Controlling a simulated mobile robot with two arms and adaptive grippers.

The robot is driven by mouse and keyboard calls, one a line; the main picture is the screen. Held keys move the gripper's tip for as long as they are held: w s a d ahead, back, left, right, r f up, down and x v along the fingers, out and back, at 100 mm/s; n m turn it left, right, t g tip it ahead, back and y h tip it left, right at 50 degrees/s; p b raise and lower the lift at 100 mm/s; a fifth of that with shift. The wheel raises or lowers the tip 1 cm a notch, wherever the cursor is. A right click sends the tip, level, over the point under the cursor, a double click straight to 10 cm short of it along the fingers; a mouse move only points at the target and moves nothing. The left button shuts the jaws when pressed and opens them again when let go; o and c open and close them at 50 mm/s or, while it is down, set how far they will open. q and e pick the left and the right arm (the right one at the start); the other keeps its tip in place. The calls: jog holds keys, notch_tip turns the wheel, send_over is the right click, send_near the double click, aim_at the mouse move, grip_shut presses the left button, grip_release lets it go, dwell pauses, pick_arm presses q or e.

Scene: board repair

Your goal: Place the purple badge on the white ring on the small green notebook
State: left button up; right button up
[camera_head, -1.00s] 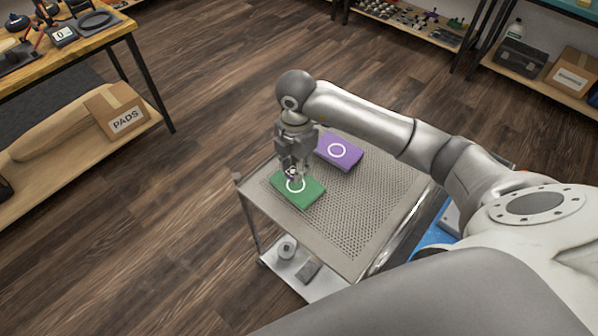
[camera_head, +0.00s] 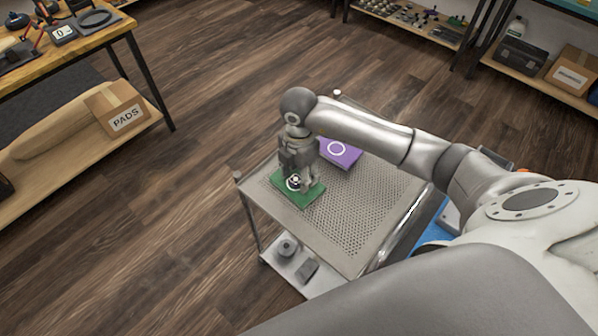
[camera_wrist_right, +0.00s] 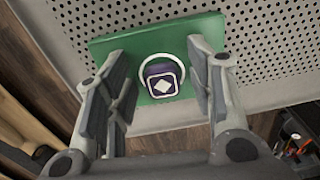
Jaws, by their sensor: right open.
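The small green notebook (camera_head: 312,197) lies on the perforated cart top, and it also shows in the right wrist view (camera_wrist_right: 215,30). Its white ring (camera_wrist_right: 140,73) surrounds the purple badge (camera_wrist_right: 162,79), a small rounded square with a white diamond that appears to rest inside the ring. My right gripper (camera_head: 297,186) is over the notebook with its fingers spread. In the right wrist view its fingers (camera_wrist_right: 160,95) stand apart on both sides of the badge, with gaps to it. My left gripper is not in view.
A purple notebook (camera_head: 343,152) with a white ring lies behind the green one on the cart top (camera_head: 350,215). Small items stand on the cart's lower shelf (camera_head: 280,262). A workbench (camera_head: 95,35) is at left. The right part of the cart top is clear.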

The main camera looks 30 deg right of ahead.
aim_at(299, 176)
jog(key=shift+r, duration=0.1)
notch_tip(299, 176, up, 12)
jog(key=shift+b, duration=0.4)
dwell(0.4)
